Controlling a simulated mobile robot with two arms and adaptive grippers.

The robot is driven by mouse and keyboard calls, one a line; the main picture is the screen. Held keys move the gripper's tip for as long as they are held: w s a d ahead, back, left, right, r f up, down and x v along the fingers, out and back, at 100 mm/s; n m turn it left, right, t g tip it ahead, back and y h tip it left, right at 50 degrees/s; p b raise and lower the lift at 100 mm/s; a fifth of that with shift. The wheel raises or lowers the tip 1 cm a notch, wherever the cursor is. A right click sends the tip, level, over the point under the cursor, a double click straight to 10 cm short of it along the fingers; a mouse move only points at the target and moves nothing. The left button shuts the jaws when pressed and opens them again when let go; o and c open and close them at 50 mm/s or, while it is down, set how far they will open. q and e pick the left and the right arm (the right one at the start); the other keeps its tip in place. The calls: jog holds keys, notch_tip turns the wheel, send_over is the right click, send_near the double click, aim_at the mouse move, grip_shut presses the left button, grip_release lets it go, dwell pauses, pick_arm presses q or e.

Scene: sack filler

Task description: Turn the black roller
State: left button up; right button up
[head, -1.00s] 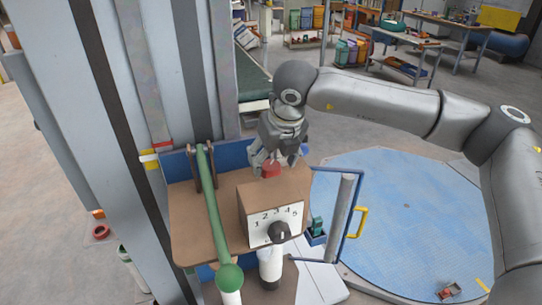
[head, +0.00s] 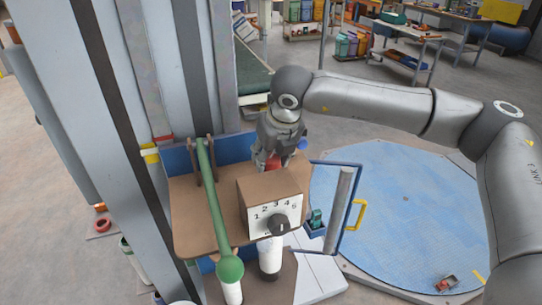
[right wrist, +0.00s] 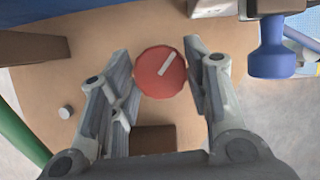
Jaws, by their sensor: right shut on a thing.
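The brown box (head: 270,185) carries a white scale (head: 262,218) with numbers on its front face. A black round knob (head: 278,226) sits at the lower part of that face; it is the black part that I can make out. My right gripper (head: 272,163) is behind the box, pointing down, away from the black knob. It is shut on a red round knob (right wrist: 160,72) with a white line on top, one finger on each side in the right wrist view. My left gripper is not in view.
A green lever (head: 215,205) runs along the brown panel (head: 190,215), left of the box. A blue frame with a grey cylinder (head: 338,210) and a yellow handle (head: 356,214) stands to the right. A tall grey column (head: 75,110) rises at the left.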

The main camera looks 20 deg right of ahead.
jog(key=shift+f+b, duration=0.15)
jog(key=shift+b, duration=0.35)
jog(key=n+y+b, duration=0.1)
jog(key=n+b, duration=0.2)
jog(key=shift+d+f, duration=0.1)
jog(key=shift+n+g+y+b, duration=0.3)
jog(key=shift+n+y+b, duration=0.2)
jog(key=shift+n+b, duration=0.55)
jog(key=shift+r+n, duration=0.25)
jog(key=shift+n, duration=0.7)
jog(key=shift+w+y+b, duration=0.1)
jog(key=shift+y+b, duration=0.2)
jog(key=o, duration=1)
jog(key=shift+g, duration=0.3)
